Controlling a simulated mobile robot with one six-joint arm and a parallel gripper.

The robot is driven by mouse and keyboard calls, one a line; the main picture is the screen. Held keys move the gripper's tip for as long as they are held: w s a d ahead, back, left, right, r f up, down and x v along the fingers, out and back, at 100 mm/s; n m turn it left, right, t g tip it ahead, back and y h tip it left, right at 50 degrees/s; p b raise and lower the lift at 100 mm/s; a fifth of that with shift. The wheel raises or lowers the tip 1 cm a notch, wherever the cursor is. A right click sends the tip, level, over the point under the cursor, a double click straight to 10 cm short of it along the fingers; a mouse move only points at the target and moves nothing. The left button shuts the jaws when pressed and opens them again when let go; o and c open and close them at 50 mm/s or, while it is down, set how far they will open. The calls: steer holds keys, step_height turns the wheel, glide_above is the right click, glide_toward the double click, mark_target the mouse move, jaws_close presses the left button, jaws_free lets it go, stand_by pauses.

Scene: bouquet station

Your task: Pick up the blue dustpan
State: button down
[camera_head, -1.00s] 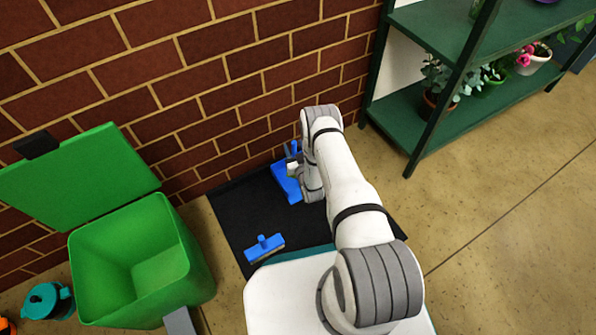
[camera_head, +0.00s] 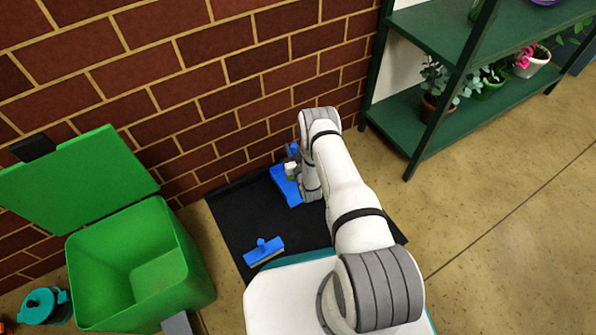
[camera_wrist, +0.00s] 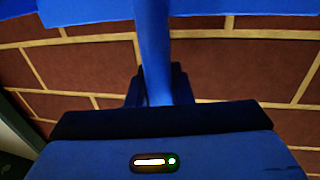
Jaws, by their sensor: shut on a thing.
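The blue dustpan (camera_head: 284,187) is at the back of the black mat (camera_head: 236,215), close to the brick wall, with its handle upright. My gripper (camera_head: 292,168) is shut on the handle. In the wrist view the blue handle (camera_wrist: 155,45) runs down between the dark fingers of my gripper (camera_wrist: 158,88), and a blue edge of the dustpan crosses the top. My arm hides the dustpan's right side in the head view. I cannot tell whether the pan touches the mat.
A blue brush head (camera_head: 264,251) lies on the mat's front left. An open green bin (camera_head: 140,265) stands at left beside a teal watering can (camera_head: 44,306). A green shelf (camera_head: 440,125) with potted plants stands at right. The floor at right is clear.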

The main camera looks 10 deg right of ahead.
steer(key=shift+r, duration=0.1)
steer(key=shift+s+d+r+p, duration=0.1)
steer(key=shift+s+r+p, duration=0.1)
steer(key=shift+r+p, duration=0.6)
step_height(320, 180, up, 5)
steer(key=p, duration=0.3)
steer(key=shift+f, duration=0.15)
steer(key=s+d+p, duration=0.3)
steer(key=s, duration=0.6)
steer(key=s+d+p, duration=0.3)
steer(key=s+p, duration=0.1)
steer(key=s, duration=0.5)
step_height(320, 180, up, 10)
steer(key=p, duration=0.8)
steer(key=shift+s+r, duration=0.25)
steer(key=shift+s, duration=0.1)
